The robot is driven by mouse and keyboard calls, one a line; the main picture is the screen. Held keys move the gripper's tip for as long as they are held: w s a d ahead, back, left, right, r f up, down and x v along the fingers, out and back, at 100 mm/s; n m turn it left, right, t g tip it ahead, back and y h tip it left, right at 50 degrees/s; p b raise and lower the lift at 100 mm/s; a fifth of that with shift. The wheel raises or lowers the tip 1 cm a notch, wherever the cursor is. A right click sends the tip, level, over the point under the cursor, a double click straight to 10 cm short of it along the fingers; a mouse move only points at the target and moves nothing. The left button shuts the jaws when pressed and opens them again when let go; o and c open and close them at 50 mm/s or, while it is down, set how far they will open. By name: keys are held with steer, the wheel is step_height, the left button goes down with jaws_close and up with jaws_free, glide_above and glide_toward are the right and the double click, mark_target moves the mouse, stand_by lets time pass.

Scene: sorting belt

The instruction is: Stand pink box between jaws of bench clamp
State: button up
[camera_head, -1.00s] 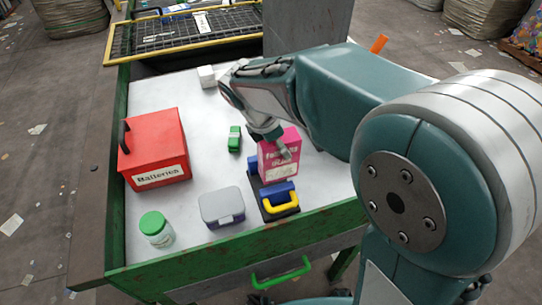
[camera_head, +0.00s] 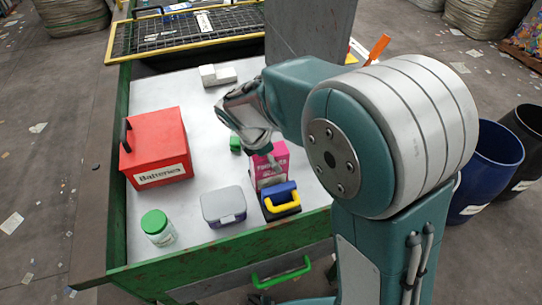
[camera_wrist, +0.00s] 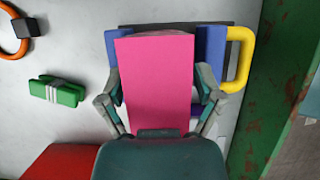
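The pink box (camera_head: 268,166) stands roughly upright at the bench clamp, and its pink face (camera_wrist: 155,75) fills the middle of the wrist view. The clamp has a blue front jaw (camera_head: 280,192) with a yellow handle (camera_head: 284,207). In the wrist view, blue jaws show left (camera_wrist: 111,45) and right (camera_wrist: 213,48) of the box; whether its base rests between them is hidden. My gripper (camera_head: 262,150) is above the box, its fingers (camera_wrist: 160,85) along two opposite sides, seemingly shut on it.
A red batteries box (camera_head: 155,150), a green-lidded jar (camera_head: 157,228) and a grey-lidded container (camera_head: 223,206) stand left of the clamp. A green block (camera_head: 235,144) lies behind it. An orange and black ring (camera_wrist: 18,32) lies nearby.

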steer(key=shift+d, duration=0.3)
steer(key=shift+a+r, duration=0.1)
steer(key=v, duration=1.2)
steer(key=s+d+r+m+t+y, duration=0.2)
steer(key=s+d+m+t+y, duration=0.2)
steer(key=s+d+m, duration=1.3)
steer(key=shift+s+m, duration=0.35)
steer(key=shift+m, duration=1.75)
steer(key=shift+r, duration=0.15)
